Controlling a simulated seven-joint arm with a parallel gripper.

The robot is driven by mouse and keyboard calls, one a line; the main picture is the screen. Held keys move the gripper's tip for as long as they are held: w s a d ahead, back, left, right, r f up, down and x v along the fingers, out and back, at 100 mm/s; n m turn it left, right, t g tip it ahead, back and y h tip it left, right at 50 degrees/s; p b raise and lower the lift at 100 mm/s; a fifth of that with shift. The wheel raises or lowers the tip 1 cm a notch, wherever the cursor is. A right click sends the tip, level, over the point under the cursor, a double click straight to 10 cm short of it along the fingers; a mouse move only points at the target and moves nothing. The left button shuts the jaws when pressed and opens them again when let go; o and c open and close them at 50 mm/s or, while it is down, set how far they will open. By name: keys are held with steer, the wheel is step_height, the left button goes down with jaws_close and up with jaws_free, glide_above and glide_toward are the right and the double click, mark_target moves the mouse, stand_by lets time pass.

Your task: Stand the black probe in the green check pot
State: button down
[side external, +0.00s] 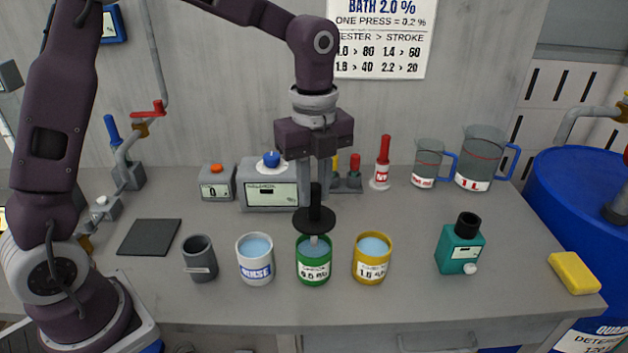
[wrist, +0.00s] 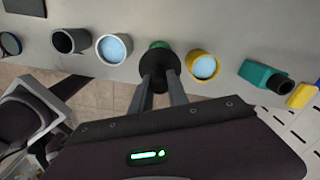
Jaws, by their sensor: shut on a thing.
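The black probe (side external: 315,205) is upright, with a wide round collar and a pale tip below it. My gripper (side external: 314,190) is shut on the probe's upper handle. The green check pot (side external: 314,272) holds blue liquid and stands directly under the probe. The probe's tip reaches down into the pot's mouth; whether it touches the bottom is hidden. In the wrist view the probe's black collar (wrist: 159,66) shows between my fingers and covers most of the green pot (wrist: 160,45).
The white rinse pot (side external: 256,268) stands left of the green pot and the yellow pot (side external: 371,268) right of it. An empty grey holder (side external: 199,262) is further left. A teal bottle (side external: 459,246) stands at right. A tester box (side external: 268,186) is behind.

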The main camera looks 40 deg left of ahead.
mark_target(314, 215)
steer(key=shift+f, duration=2.05)
steer(key=shift+f, duration=0.1)
steer(key=shift+f, duration=0.8)
steer(key=shift+f, duration=0.15)
steer(key=c, duration=1.2)
jaws_free()
step_height(314, 215, up, 7)
steer(key=shift+r, duration=0.1)
